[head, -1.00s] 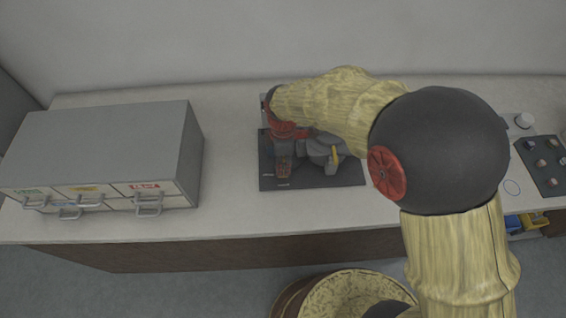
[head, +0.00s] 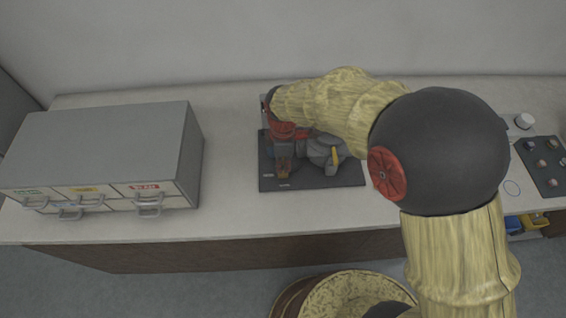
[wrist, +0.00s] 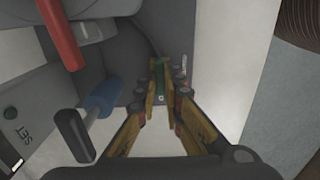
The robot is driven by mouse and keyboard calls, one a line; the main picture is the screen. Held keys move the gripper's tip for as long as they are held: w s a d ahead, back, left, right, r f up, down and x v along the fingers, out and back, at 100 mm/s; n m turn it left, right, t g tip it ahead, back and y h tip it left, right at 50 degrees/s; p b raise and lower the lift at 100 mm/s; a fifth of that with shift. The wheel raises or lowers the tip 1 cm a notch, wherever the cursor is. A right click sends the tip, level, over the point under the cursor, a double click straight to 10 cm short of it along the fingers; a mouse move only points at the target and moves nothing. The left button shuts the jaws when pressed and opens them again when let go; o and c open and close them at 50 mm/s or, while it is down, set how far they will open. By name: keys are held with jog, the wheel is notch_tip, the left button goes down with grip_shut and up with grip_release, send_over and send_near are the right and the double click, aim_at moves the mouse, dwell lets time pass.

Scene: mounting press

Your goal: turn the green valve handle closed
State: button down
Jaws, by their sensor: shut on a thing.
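The green valve handle (wrist: 161,80) shows in the wrist view as a narrow green piece between my fingertips. My gripper (wrist: 164,76) is shut on it, with one yellow-brown finger on each side. In the head view my gripper (head: 284,172) points down at the left part of the grey mounting press (head: 322,152). The green handle is hidden there by my gripper. The handle's base and its exact angle are hard to make out.
The press stands on a dark mat (head: 345,180). In the wrist view a red lever (wrist: 62,35) and a blue-collared lever (wrist: 100,100) are left of my fingers. A grey drawer cabinet (head: 110,140) stands left; bare counter (head: 230,150) lies between.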

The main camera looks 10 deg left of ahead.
jog(key=shift+m, duration=0.3)
jog(key=m+p, duration=0.3)
jog(key=m, duration=0.1)
jog(key=shift+r, duration=0.1)
jog(key=m+p, duration=0.2)
jog(key=m, duration=0.3)
jog(key=shift+m, duration=0.4)
jog(key=m+p, duration=0.1)
jog(key=m, duration=0.2)
jog(key=shift+m, duration=0.3)
jog(key=shift+m+p, duration=0.5)
jog(key=shift+m, duration=1.3)
jog(key=c, duration=1.9)
grip_release()
